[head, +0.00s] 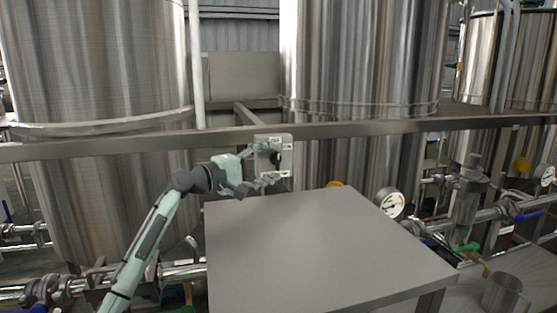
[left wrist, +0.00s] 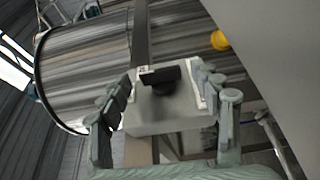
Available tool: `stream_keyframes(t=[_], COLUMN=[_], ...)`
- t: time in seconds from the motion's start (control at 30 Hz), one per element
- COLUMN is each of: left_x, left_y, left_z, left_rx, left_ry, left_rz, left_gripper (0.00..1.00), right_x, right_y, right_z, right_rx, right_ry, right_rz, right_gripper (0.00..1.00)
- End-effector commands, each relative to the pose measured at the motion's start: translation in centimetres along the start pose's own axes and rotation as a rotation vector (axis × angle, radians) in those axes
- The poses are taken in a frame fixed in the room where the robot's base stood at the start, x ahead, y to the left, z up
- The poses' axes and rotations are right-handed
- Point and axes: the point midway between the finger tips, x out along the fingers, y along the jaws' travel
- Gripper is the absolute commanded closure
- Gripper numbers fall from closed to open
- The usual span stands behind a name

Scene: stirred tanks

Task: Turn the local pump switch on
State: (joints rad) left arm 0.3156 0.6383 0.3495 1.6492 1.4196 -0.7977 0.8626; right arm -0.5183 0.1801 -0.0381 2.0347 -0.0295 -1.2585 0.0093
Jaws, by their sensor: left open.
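The local pump switch is a small light-grey box (head: 286,146) with a dark rotary knob (head: 275,158), mounted on the horizontal steel rail in the head view. My left gripper (head: 262,166) is open in front of the box, its fingers at the box's left and lower edge. In the left wrist view the box (left wrist: 172,115) lies between the open fingers of my left gripper (left wrist: 165,112), and its black knob (left wrist: 168,80) sticks out. I cannot tell whether any finger touches the knob. The knob's exact setting is unclear. My right gripper is not in view.
A bare steel table (head: 320,245) stands in front of and below the switch box. The rail (head: 400,128) runs across in front of large steel tanks (head: 360,60). A gauge (head: 390,203), pipes and valves are at the right. The tabletop is clear.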

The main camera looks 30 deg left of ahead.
Motion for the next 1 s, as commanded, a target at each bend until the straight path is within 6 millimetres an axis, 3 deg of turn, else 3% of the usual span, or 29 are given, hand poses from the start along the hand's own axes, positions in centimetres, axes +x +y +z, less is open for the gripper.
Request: stream_keyframes(t=[0.2, 0.5, 0.9, 1.0], left_x=[2.2, 2.5, 2.4, 2.4], left_y=[0.0, -0.1, -0.1, 0.0], left_z=[0.0, 0.0, 0.0, 0.0], left_rx=[-0.001, 0.000, 0.000, 0.001], left_ry=[0.000, 0.000, 0.000, 0.000], left_rz=[0.000, 0.000, -0.001, -0.002], left_gripper=[0.36, 0.36, 0.86, 0.87], right_x=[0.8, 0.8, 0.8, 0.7], right_y=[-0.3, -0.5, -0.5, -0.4], right_z=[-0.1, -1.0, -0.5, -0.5], right_rx=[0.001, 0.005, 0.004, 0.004], right_ry=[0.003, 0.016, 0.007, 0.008], right_rz=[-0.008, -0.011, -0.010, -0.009], right_gripper=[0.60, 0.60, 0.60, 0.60])
